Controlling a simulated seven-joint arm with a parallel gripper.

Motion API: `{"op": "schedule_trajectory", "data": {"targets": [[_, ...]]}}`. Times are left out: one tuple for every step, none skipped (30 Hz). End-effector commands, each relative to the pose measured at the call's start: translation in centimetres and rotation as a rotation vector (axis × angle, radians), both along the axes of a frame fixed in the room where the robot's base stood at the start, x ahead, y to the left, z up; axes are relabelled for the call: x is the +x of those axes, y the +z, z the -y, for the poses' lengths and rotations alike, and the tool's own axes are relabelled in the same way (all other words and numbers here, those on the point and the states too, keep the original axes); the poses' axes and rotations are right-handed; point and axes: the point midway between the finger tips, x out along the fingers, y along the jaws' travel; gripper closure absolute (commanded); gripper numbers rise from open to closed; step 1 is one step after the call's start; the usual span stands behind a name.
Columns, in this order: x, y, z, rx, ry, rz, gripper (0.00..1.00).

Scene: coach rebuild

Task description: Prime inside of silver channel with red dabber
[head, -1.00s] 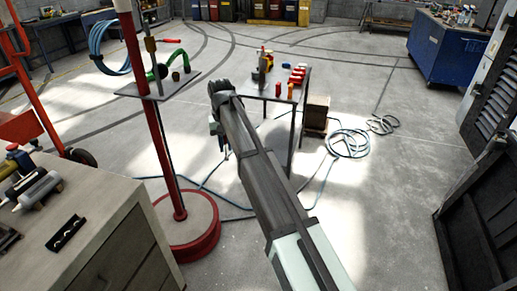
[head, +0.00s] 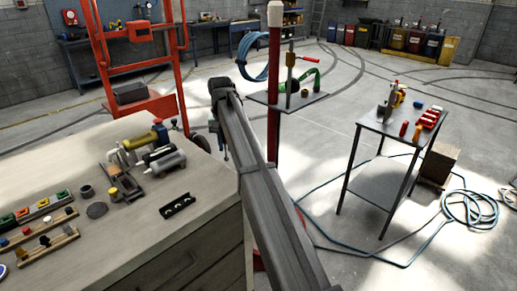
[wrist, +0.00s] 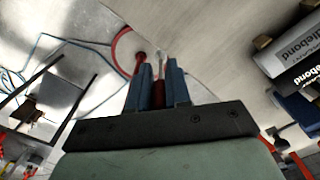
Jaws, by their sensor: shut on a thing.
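In the wrist view my gripper (wrist: 159,70) has its blue fingers closed around the red dabber (wrist: 158,95). The dabber's red body shows between the fingers, and a thin pale stem points out past the tips. In the head view my gripper (head: 222,143) hangs small and dark at the arm's far end, near the bench's back right corner; the dabber cannot be made out there. I cannot pick out the silver channel with certainty in either view.
The pale bench (head: 215,190) carries cartridges (head: 165,160), a black holder (head: 178,205) and racks of small coloured pieces (head: 45,240). A red post with a small shelf (head: 310,102) stands beyond my arm. A dark side table (head: 400,125) stands right. Hoses cross the floor.

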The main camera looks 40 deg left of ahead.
Motion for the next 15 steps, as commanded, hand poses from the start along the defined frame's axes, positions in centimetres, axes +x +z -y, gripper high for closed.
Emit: {"op": "schedule_trajectory", "data": {"targets": [[-1.6, 0.5, -1.8, 0.0, 0.02, 0.0, 1.0], [-2.6, 0.7, -2.6, 0.0, 0.03, 0.0, 1.0], [-3.7, 0.9, -3.6, 0.0, 0.043, 0.0, 1.0], [-4.7, 1.1, -4.3, 0.0, 0.053, 0.0, 1.0], [-5.6, 1.3, -5.0, 0.0, 0.062, 0.0, 1.0], [-6.9, 1.6, -6.0, 0.0, 0.074, 0.0, 1.0], [-7.8, 1.8, -6.7, 0.0, 0.084, 0.0, 1.0], [-8.7, 1.9, -7.3, 0.0, 0.092, 0.0, 1.0], [-10.0, 2.2, -8.1, 0.0, 0.104, 0.0, 1.0], [-10.8, 2.3, -8.7, 0.0, 0.112, 0.0, 1.0], [-11.7, 2.5, -9.3, 0.0, 0.12, 0.0, 1.0], [-12.9, 2.7, -10.1, 0.0, 0.131, 0.0, 1.0], [-13.7, 2.9, -10.6, 0.0, 0.139, 0.0, 1.0], [-14.6, 3.0, -11.1, 0.0, 0.147, 0.0, 1.0], [-15.8, 3.3, -11.8, 0.0, 0.158, 0.0, 1.0]]}}
